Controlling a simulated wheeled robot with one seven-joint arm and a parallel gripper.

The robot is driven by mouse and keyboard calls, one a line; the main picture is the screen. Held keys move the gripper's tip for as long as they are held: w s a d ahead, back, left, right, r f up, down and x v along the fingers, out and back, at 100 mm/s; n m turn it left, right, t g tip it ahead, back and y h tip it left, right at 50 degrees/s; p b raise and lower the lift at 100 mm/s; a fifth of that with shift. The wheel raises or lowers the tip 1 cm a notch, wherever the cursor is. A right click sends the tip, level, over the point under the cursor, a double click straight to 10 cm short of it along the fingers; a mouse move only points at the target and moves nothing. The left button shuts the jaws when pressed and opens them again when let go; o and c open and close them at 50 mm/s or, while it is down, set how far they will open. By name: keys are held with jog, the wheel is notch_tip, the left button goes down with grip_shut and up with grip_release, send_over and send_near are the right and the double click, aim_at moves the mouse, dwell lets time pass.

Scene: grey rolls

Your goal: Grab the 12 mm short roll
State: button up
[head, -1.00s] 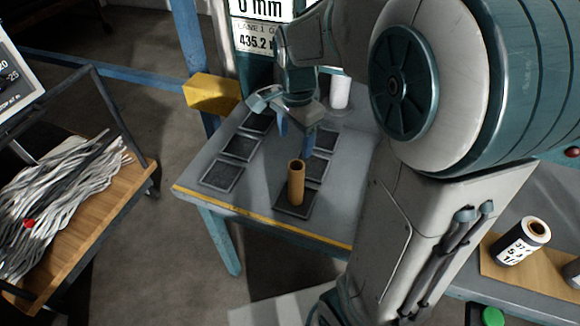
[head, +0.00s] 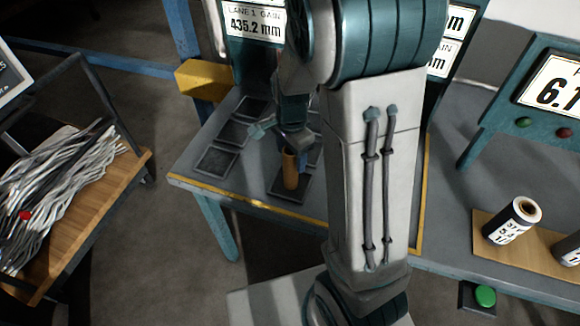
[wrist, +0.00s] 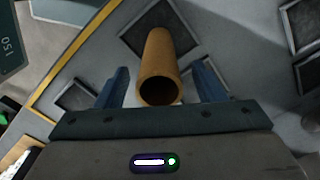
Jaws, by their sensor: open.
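A brown cardboard tube (head: 290,170) stands upright on a dark square pad in the head view, near the table's front edge. No size marking shows on it, so I cannot tell if it is the 12 mm short roll. My gripper (head: 293,153) is at its upper part. In the wrist view the tube (wrist: 158,62) lies between the two blue fingers of my open gripper (wrist: 160,76), with a visible gap on each side. Its open end faces the camera.
Several dark pads (head: 216,161) lie on the grey table (head: 190,170). Two dark labelled rolls (head: 511,222) are on a wooden board at right; their labels are not fully readable. A cart with grey strips (head: 60,190) stands at left. My arm hides the table's middle.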

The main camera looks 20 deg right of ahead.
jog(key=shift+f, duration=0.95)
jog(key=c, duration=1.1)
jog(key=shift+o, duration=0.2)
jog(key=shift+r, duration=0.1)
